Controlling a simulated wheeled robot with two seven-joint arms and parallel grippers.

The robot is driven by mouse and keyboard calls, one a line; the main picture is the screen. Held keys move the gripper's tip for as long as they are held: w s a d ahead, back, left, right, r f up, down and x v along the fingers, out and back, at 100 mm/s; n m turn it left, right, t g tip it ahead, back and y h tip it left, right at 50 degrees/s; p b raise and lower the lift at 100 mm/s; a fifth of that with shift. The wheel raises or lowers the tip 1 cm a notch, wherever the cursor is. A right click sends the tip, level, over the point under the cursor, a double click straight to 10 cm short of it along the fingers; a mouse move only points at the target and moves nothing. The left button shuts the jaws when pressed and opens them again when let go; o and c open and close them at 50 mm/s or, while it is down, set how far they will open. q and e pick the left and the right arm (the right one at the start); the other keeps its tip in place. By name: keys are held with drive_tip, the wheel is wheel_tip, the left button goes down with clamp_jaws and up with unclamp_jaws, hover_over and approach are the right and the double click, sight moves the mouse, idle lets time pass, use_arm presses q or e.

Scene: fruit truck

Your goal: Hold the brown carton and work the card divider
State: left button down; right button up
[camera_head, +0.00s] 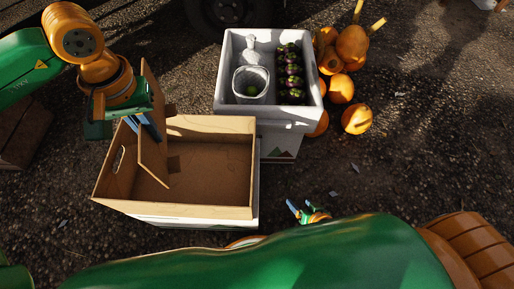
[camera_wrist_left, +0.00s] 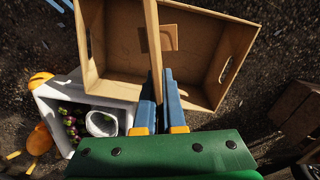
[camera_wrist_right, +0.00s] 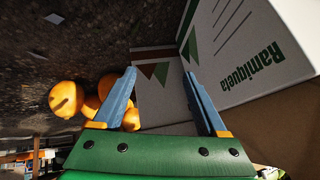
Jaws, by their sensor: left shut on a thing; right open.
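The brown carton (camera_head: 212,155) stands open at the left of the head view, empty inside apart from the card divider (camera_head: 153,155). My left gripper (camera_head: 150,128) is shut on the divider and holds it upright at the carton's left part. In the left wrist view the divider (camera_wrist_left: 152,35) rises between the blue fingers (camera_wrist_left: 158,88), with the carton (camera_wrist_left: 115,50) around it. Whether the divider touches the carton's floor is unclear. My right gripper (camera_head: 305,210) is open and empty, right of the carton's near corner. In the right wrist view its fingers (camera_wrist_right: 162,80) are spread, near a printed white wall (camera_wrist_right: 245,45).
A white crate (camera_head: 221,85) with a plastic tub (camera_head: 250,85) and a row of dark purple-green produce (camera_head: 290,75) stands on a printed box (camera_head: 280,143) behind the carton. Several orange pumpkins (camera_head: 340,88) lie right of it. Gravel is clear at the right.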

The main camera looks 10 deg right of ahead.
drive_tip(key=w+a+r+m+t+y, duration=0.1)
drive_tip(key=a+r+m+t+y, duration=0.3)
drive_tip(key=r, duration=0.5)
drive_tip(key=w+a+r+m+t+y, duration=0.1)
drive_tip(key=a+r+m+t+y, duration=0.15)
drive_tip(key=a+r+y, duration=0.55)
drive_tip(key=w+a+r+h, duration=0.1)
drive_tip(key=w+a, duration=0.3)
drive_tip(key=w, duration=0.4)
drive_tip(key=shift+w+a+r+m+h, duration=0.2)
drive_tip(key=shift+w+r+m+h, duration=0.1)
drive_tip(key=shift+w+m, duration=0.1)
drive_tip(key=shift+g, duration=0.25)
clamp_jaws()
